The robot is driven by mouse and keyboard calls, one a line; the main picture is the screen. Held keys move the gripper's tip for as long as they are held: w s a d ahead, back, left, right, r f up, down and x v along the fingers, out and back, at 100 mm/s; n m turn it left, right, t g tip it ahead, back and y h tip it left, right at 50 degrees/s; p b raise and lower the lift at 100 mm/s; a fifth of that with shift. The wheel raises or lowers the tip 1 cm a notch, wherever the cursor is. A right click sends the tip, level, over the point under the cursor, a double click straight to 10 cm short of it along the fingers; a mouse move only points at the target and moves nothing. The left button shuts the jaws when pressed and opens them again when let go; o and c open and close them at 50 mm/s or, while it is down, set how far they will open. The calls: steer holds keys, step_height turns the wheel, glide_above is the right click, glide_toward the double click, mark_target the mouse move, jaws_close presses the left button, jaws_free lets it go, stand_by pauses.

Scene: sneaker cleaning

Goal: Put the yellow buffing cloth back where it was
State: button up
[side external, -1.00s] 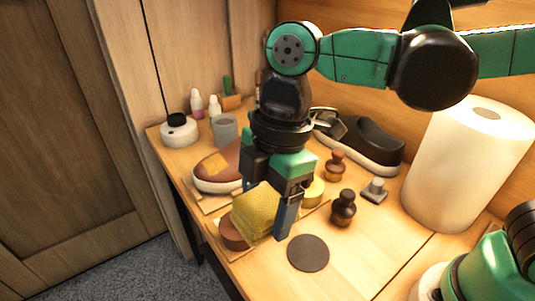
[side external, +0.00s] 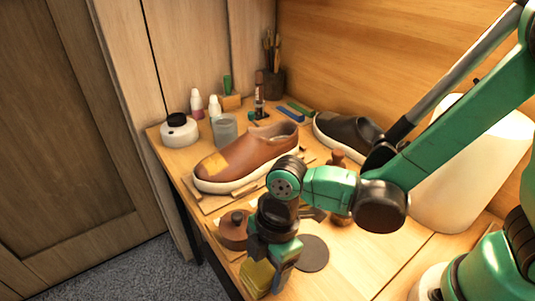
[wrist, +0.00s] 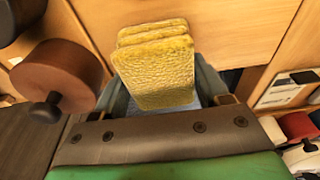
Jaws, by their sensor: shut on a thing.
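The yellow buffing cloth (side external: 257,279) is a thick, folded, textured pad. My gripper (side external: 273,268) is shut on it, low at the front edge of the table. In the wrist view the cloth (wrist: 155,65) sits between my fingers, its folded layers showing at the far end. A bare wooden surface lies beyond it. I cannot tell whether the cloth touches the tabletop.
A round brown knobbed piece (side external: 233,229) stands just left of my gripper. A dark flat disc (side external: 313,256) lies to its right. The brown shoe (side external: 262,150) is behind, with a black shoe (side external: 340,131) and a white roll (side external: 470,165) farther right. Front-right wood is clear.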

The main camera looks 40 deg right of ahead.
steer(key=shift+f, duration=0.4)
steer(key=o, duration=1.1)
steer(key=shift+f, duration=0.15)
